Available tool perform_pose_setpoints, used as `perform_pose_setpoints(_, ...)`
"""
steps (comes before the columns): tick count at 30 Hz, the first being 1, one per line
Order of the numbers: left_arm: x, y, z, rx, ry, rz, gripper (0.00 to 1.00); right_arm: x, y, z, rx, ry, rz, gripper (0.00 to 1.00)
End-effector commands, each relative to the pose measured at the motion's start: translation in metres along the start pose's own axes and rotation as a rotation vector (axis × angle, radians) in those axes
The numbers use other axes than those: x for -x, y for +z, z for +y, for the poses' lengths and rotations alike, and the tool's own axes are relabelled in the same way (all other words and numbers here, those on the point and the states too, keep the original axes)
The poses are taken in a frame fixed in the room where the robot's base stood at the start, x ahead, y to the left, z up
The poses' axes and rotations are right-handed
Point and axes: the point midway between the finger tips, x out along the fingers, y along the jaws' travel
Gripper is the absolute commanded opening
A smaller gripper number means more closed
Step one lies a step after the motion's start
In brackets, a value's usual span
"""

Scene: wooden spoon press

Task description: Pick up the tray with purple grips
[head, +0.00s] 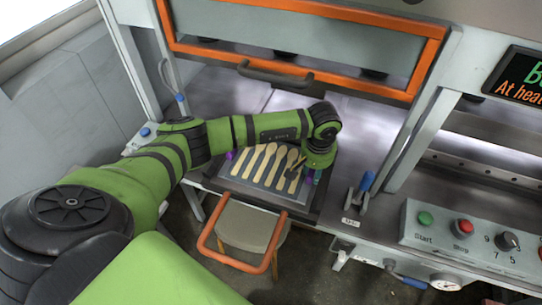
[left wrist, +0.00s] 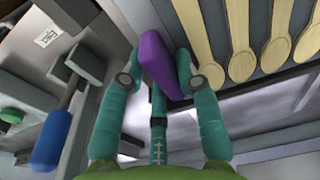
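A dark tray (head: 309,198) holding several pale wooden spoons (head: 262,163) lies on the press's front ledge. One purple grip (head: 230,155) shows at its left end. My left gripper (head: 308,173) reaches down at the tray's right end. In the left wrist view the other purple grip (left wrist: 156,62) lies between the two teal fingers (left wrist: 160,75). The right finger is very close to it, and a small gap shows beside the left finger; contact is unclear. Spoon handles (left wrist: 238,28) show beyond the right finger. My right gripper is in neither view.
A blue-handled clamp (head: 363,185) stands right of the tray; its handle (left wrist: 52,140) also shows in the left wrist view. A control box (head: 455,235) is further right. An orange-framed guard (head: 300,78) is above and behind.

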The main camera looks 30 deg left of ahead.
Motion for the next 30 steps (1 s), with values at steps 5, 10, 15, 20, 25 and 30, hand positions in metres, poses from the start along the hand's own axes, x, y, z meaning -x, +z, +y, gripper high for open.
perform_pose_setpoints(5, 0.001, -0.001, 0.000, 0.000, -0.001, 0.001, 0.00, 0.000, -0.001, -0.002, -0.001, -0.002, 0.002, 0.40)
perform_pose_setpoints(10, 0.001, -0.001, 0.000, 0.000, -0.001, 0.001, 0.00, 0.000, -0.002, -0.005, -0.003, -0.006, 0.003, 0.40)
perform_pose_setpoints(15, 0.004, -0.002, 0.000, 0.001, 0.000, 0.003, 0.00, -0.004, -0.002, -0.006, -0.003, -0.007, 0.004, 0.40)
perform_pose_setpoints(20, 0.020, -0.004, 0.000, -0.001, 0.002, 0.007, 0.00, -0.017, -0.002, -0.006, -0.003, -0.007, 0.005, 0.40)
perform_pose_setpoints(25, 0.048, 0.003, 0.016, -0.008, 0.006, 0.005, 0.00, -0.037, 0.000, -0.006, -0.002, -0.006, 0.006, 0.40)
perform_pose_setpoints(30, 0.074, 0.022, 0.049, -0.008, 0.004, 0.007, 0.00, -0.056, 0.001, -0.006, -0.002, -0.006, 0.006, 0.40)
